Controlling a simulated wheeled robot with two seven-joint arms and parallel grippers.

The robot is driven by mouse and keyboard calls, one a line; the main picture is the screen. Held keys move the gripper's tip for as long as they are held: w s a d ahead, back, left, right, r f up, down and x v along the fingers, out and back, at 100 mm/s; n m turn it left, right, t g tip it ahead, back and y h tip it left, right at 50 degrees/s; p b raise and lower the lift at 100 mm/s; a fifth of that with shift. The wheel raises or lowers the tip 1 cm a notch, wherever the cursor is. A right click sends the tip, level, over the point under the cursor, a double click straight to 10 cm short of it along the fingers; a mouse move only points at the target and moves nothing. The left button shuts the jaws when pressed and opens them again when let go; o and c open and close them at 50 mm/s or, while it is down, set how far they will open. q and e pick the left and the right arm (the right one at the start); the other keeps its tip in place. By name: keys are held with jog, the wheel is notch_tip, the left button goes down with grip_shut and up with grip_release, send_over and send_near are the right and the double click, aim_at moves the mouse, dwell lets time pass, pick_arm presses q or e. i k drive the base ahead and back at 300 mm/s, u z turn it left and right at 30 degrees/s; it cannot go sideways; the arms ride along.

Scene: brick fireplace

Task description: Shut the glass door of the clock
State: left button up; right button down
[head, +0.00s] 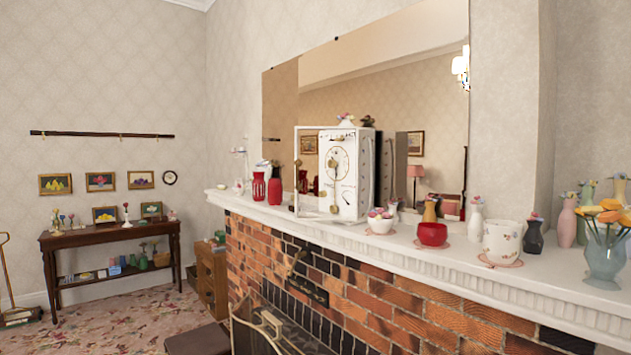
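The white clock (350,190) stands upright on the mantelpiece, in front of the large mirror. It has a round dial with gold marks on its front and small flowers on top. Its glass door (296,138) is open: the thin white frame stands out to the left of the clock's front, with brass-coloured fittings on it. I see the mantel and mirror through the clear pane. Neither of my grippers is in the head view.
The white mantelpiece (450,262) tops a brick fireplace. A red vase (274,190) stands left of the door. A flower bowl (380,225), a red pot (432,234), a white pot (502,240) and a glass vase (604,262) stand to the right. A side table (110,232) is far left.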

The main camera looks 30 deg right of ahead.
aim_at(298, 187)
jog(key=z, duration=0.15)
jog(key=k, duration=0.3)
jog(key=u, duration=0.9)
jog(key=i, duration=0.85)
jog(key=z, duration=0.6)
jog(key=i, duration=0.6)
jog(key=z, duration=0.65)
